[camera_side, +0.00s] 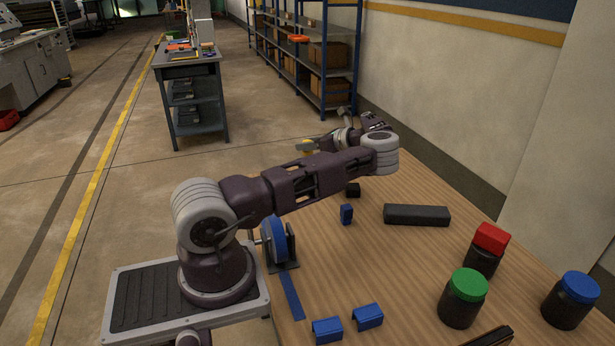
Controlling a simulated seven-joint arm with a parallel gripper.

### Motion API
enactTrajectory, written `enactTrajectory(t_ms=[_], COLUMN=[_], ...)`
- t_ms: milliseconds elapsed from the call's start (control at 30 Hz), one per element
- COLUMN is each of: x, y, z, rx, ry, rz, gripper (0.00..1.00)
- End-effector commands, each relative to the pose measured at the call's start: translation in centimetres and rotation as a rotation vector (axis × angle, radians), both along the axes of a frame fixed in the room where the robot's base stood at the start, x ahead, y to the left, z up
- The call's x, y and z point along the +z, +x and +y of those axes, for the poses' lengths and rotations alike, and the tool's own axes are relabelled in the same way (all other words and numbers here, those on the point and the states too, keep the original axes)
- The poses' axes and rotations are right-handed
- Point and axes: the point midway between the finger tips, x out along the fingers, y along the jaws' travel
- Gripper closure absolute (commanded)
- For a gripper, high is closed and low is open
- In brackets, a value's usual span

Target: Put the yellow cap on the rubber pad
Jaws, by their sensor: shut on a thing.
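The yellow cap (306,145) shows as a small yellow shape beyond my arm near the table's far left side. My gripper (323,143) is shut on it and holds it up; the fingers are small and partly hidden by my arm. A long dark block (417,215) lies flat on the wooden table, right of and nearer than my gripper. I cannot tell for sure whether it is the rubber pad. Its top is bare, and the cap is well apart from it.
Dark jars with a red lid (491,236), a green lid (468,284) and a blue lid (579,287) stand at the right. A blue block (346,214), a blue tape roll (275,240) and two blue pieces (368,317) are on the table (400,270). The middle is clear.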

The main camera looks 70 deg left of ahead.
Motion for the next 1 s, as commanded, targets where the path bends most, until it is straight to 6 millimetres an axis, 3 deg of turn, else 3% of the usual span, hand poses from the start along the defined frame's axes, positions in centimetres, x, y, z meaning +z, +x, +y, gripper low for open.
enactTrajectory(t_ms=[100, 400, 767, 800, 900, 1000], x=[-2.9, -8.3, -8.9, -9.0, -9.0, -9.0], y=[0.0, -0.1, 0.0, 0.0, 0.0, 0.0], z=[0.0, 0.0, 0.0, 0.0, 0.0, 0.0], rx=[-0.003, -0.002, 0.0, -0.001, 0.0, 0.001], ry=[-0.002, -0.001, -0.003, -0.003, -0.003, -0.002], rz=[0.006, 0.004, 0.001, 0.0, 0.001, 0.0], gripper=[1.0, 1.0, 1.0, 0.68, 0.49, 0.48])
